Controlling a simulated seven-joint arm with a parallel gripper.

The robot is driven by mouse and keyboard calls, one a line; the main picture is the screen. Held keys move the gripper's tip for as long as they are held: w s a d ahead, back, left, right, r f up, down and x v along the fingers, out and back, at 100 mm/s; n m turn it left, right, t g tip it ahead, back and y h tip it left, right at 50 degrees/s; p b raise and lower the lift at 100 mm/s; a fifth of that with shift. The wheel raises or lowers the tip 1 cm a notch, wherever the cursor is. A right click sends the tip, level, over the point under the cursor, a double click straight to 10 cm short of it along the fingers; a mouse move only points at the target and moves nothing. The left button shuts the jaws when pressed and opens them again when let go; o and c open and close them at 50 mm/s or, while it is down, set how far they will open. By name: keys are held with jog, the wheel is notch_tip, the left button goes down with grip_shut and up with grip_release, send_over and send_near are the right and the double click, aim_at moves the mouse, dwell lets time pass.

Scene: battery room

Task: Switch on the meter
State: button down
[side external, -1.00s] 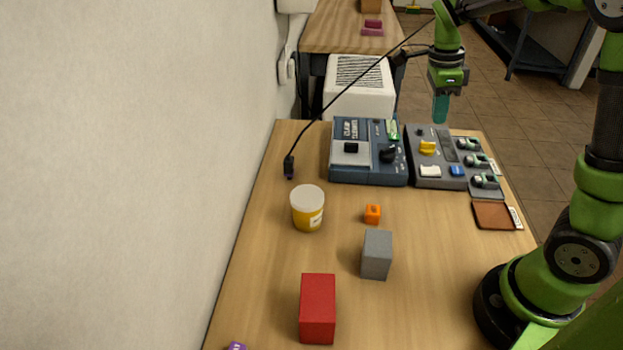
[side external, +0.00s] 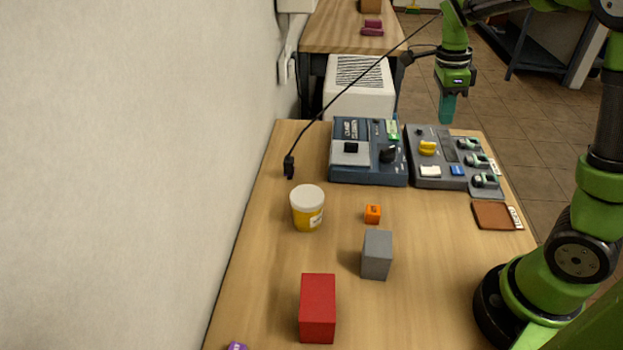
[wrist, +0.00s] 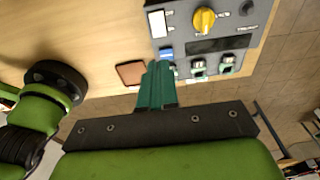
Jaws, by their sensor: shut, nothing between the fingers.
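A grey control panel (side external: 425,170) lies at the back right of the table. It carries a yellow knob (side external: 427,148), a white switch (side external: 430,171), a blue button (side external: 457,170) and a dark display (side external: 450,153). The display shows no readable figures. A blue unit (side external: 368,178) with a black knob (side external: 388,155) stands to its left. I cannot tell from the labels which one is the meter. My gripper (side external: 447,121) is shut and empty, pointing down above the grey panel's far side. In the wrist view, its teal fingertips (wrist: 160,66) overlap the picture just below the blue button (wrist: 166,52).
Black-and-green switches (side external: 485,180) line the panel's right side. A brown pad (side external: 492,215) lies in front of it. A black cable rises from the left edge.

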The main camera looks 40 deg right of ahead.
aim_at(437, 170)
jog(key=f, duration=0.8)
jog(key=s+d+f, duration=0.1)
jog(key=f, duration=0.4)
jog(key=shift+s, duration=0.1)
jog(key=shift+d+f, duration=0.15)
jog(key=shift+f, duration=0.1)
jog(key=shift+w+a+r, duration=0.3)
jog(key=shift+w+a, duration=0.25)
jog(key=shift+a, duration=0.05)
notch_tip(437, 170, up, 14)
jog(key=w+a, duration=0.1)
dwell(0.4)
